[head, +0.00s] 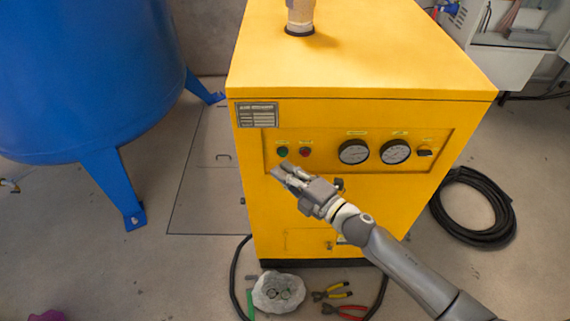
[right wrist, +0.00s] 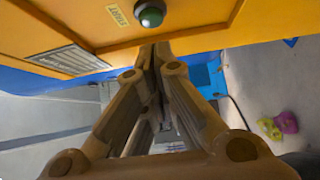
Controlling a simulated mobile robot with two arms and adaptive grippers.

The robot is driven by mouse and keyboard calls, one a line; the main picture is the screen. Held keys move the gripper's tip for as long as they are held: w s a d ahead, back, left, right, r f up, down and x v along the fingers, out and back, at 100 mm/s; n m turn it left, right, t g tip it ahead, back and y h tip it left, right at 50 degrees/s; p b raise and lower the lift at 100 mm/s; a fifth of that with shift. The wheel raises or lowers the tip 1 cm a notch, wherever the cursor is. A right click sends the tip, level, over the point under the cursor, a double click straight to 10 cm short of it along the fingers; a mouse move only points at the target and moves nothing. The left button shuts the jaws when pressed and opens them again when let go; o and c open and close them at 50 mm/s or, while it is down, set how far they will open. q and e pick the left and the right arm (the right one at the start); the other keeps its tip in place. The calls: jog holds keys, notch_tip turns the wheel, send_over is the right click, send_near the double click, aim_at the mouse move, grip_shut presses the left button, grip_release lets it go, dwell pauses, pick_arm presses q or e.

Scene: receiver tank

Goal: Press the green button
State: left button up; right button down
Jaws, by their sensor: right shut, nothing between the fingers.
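The green button (head: 283,152) is on the front panel of the yellow machine (head: 350,65), left of a red button (head: 305,152). In the right wrist view the green button (right wrist: 151,14) shows at the top, beside a "START" label. My right gripper (head: 280,171) is shut and empty, just below and in front of the green button. In the right wrist view its closed fingertips (right wrist: 153,47) are just below the button, and I cannot tell whether they touch the panel. My left gripper is not in view.
Two gauges (head: 375,151) and a black switch (head: 424,153) are right of the buttons. A blue tank (head: 85,70) stands at the left. A black hose coil (head: 475,205) lies right of the machine.

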jog(key=shift+w, duration=0.95)
